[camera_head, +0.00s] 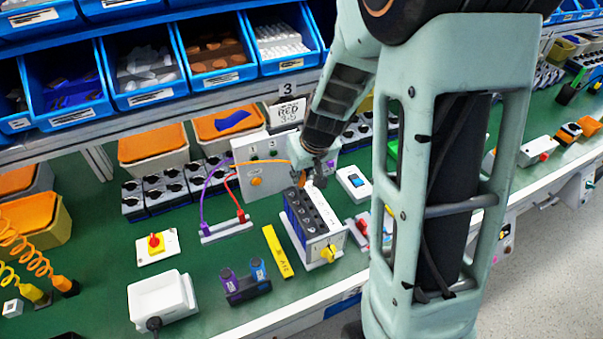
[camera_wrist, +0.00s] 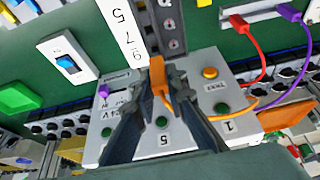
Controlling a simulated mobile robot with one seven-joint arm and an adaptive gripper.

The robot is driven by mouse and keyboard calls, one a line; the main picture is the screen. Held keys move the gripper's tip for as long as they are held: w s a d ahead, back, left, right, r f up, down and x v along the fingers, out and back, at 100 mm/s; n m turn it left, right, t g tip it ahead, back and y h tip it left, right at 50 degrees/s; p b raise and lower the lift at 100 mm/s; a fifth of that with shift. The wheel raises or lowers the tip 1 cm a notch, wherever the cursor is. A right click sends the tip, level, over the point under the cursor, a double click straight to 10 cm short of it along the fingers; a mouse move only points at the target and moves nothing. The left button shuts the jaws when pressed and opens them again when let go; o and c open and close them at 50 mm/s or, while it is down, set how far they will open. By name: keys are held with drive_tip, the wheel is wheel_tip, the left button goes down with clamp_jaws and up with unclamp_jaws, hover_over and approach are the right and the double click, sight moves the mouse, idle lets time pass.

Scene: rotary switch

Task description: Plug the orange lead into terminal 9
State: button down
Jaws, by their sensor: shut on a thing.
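My gripper (camera_head: 318,168) is shut on the orange plug (camera_wrist: 158,78) of the orange lead, which shows as a loop (camera_wrist: 240,109) to the right in the wrist view. In the head view the orange lead (camera_head: 262,161) runs from the grey panel to my gripper. The terminal block (camera_head: 313,222) stands below my gripper, with dark terminals on top and a yellow knob (camera_head: 328,253) on its front. In the wrist view its numbered white strip (camera_wrist: 121,32) reads 5, 7 and 9. The plug is at the 9 end; I cannot tell whether its tip is inside a terminal.
A grey panel (camera_head: 250,182) with buttons stands behind the block. Red (camera_head: 241,215) and purple (camera_head: 204,228) plugs sit on a white rack to the left. A yellow bar (camera_head: 277,251) lies left of the block, and a blue-switch box (camera_head: 354,184) lies to the right.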

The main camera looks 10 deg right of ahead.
drive_tip(key=shift+f, duration=0.2)
drive_tip(key=shift+f+b, duration=1.05)
drive_tip(key=shift+b, duration=0.2)
drive_tip(key=c, duration=1.8)
unclamp_jaws()
drive_tip(key=shift+c, duration=0.2)
drive_tip(key=shift+r, duration=0.15)
